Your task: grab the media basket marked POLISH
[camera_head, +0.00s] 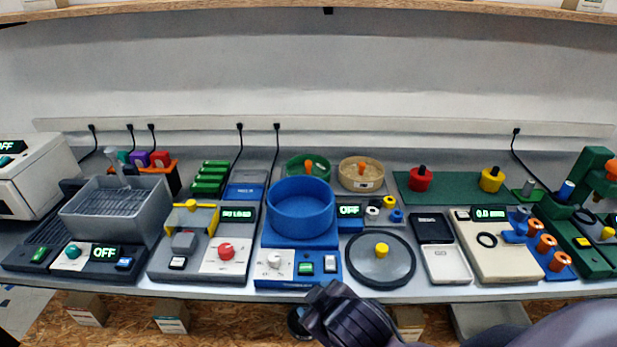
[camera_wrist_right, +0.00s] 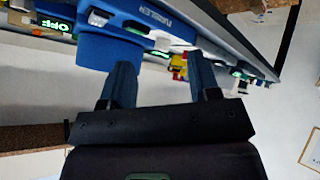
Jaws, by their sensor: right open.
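Two round baskets with orange knobs stand at the back of the bench in the head view, a green basket (camera_head: 293,168) and a tan basket (camera_head: 348,177). The tan one has a small label on its front. I cannot read POLISH on either. My right gripper (camera_wrist_right: 163,76) is open and empty in the right wrist view, its two blue fingers apart below the bench edge. In the head view its dark wrist is at the bottom centre, in front of the bench, well short of the baskets. My left gripper is not in view.
The blue tumbler (camera_head: 301,208) stands in front of the green basket. A round dark lid (camera_head: 380,268) with a yellow knob lies to its right. A green mat (camera_head: 450,188) with red and yellow knobbed pieces is right of the tan basket. A shelf (camera_head: 230,10) runs above.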

